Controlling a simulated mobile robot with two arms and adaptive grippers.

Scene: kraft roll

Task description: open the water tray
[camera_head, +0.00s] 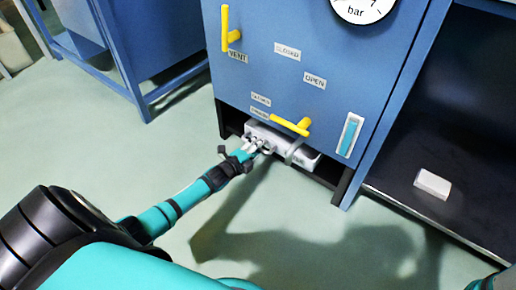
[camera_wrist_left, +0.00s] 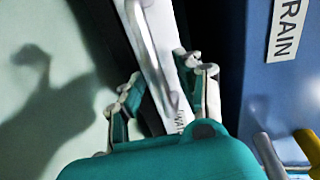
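The water tray (camera_head: 308,159) is a white drawer low under the blue cabinet. A bar handle (camera_head: 293,150) stands out from its front. In the left wrist view the tray's white front (camera_wrist_left: 164,60) and its pale handle (camera_wrist_left: 152,55) run up between my fingers. My left gripper (camera_head: 258,146) is at the left part of the tray front. In the wrist view the left gripper (camera_wrist_left: 165,82) has its fingers spread, one on each side of the tray front. Whether they touch it, I cannot tell. My right gripper is not in view.
The blue cabinet (camera_head: 290,90) carries a yellow vent handle (camera_head: 230,30), a yellow lower handle (camera_head: 292,126) above the tray, and a gauge (camera_head: 362,8). A white block (camera_head: 432,184) lies on the dark shelf at right. The pale floor (camera_head: 150,165) in front is clear.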

